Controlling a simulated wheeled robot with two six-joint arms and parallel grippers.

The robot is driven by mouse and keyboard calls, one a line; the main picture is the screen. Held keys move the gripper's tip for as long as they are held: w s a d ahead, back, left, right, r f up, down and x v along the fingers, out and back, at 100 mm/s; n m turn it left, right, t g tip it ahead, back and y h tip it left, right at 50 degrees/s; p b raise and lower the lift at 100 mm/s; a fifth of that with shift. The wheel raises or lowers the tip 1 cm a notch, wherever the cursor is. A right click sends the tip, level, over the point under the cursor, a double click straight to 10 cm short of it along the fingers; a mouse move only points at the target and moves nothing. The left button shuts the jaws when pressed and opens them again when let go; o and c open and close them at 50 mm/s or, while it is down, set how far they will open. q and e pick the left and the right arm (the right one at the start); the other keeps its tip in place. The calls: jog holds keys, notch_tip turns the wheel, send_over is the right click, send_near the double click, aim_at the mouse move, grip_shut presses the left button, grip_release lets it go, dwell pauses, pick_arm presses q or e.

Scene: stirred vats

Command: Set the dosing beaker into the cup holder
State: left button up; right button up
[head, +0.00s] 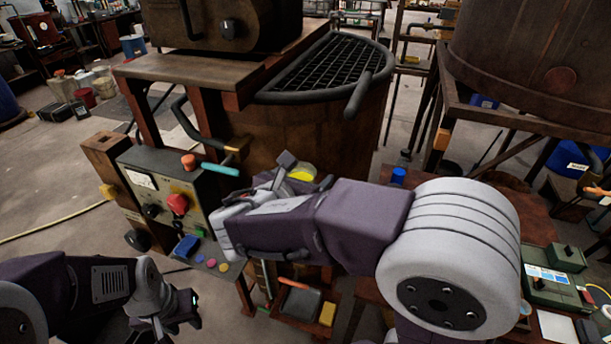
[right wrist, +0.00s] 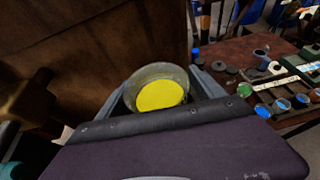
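The dosing beaker (right wrist: 160,90) is a clear round cup with yellow contents. In the right wrist view it sits upright, or nearly so, between the two fingers of my right gripper (right wrist: 163,95), which appear shut on it. In the head view the beaker (head: 303,173) shows partly behind my right gripper (head: 305,178), in front of the brown vat. My left gripper (head: 183,312) is at the lower left, away from the beaker; its finger gap is unclear. I cannot make out the cup holder; my right arm hides part of the area.
The large brown vat (head: 300,125) with a black grate (head: 325,68) stands behind my right gripper. A control panel (head: 155,190) with a red button (head: 178,204) is to its left. A brown side table (right wrist: 235,55) carries several small cups and tools.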

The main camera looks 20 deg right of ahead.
jog(key=v, duration=0.9)
dwell(0.7)
